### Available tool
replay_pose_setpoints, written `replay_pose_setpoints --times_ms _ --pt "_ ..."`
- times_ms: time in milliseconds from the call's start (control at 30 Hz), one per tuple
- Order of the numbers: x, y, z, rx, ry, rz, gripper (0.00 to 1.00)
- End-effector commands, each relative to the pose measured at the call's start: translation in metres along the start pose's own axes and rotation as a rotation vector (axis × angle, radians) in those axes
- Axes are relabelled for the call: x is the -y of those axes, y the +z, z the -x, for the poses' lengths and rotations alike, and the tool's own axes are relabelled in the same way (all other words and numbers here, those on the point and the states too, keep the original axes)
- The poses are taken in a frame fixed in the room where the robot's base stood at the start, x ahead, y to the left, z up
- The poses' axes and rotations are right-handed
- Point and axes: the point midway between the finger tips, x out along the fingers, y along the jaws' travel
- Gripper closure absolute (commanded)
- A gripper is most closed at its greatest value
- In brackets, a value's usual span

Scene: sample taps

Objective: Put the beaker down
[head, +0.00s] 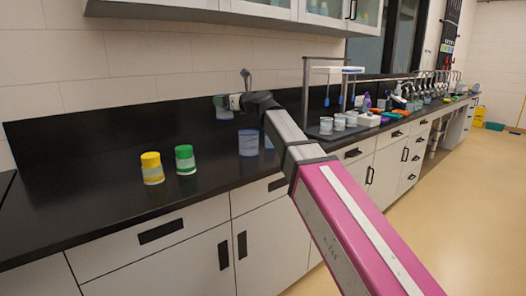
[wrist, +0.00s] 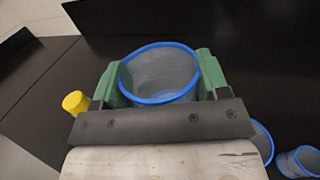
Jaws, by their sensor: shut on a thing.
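A grey see-through beaker with a blue rim (wrist: 160,80) is between the green fingers of my gripper (wrist: 160,72) in the wrist view. The fingers are shut on its sides and its open mouth faces the camera. I see nothing in its visible inside. In the head view the held beaker (head: 223,113) is small and partly hidden by my gripper (head: 226,101), over the back part of the black counter (head: 90,190). I cannot tell whether its base touches the counter.
Two more blue-rimmed beakers, one of them (head: 248,143), stand nearer the front edge; both show in the wrist view, one at the lower right (wrist: 300,162). A yellow-lidded jar (head: 152,169) and a green-lidded jar (head: 185,160) stand left. The far left counter is clear.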

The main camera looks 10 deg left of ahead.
Motion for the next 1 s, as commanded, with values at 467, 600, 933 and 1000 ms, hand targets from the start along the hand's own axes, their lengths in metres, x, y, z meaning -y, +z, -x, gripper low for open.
replay_pose_setpoints --times_ms 467,600,933,1000 --pt "0.069 -0.042 0.012 0.0 0.002 -0.002 0.54" --pt "0.092 -0.058 0.017 0.0 0.002 -0.002 0.54" --pt "0.11 -0.074 0.023 0.0 0.005 -0.001 0.54" --pt "0.109 -0.081 0.023 -0.001 0.005 -0.001 0.54"
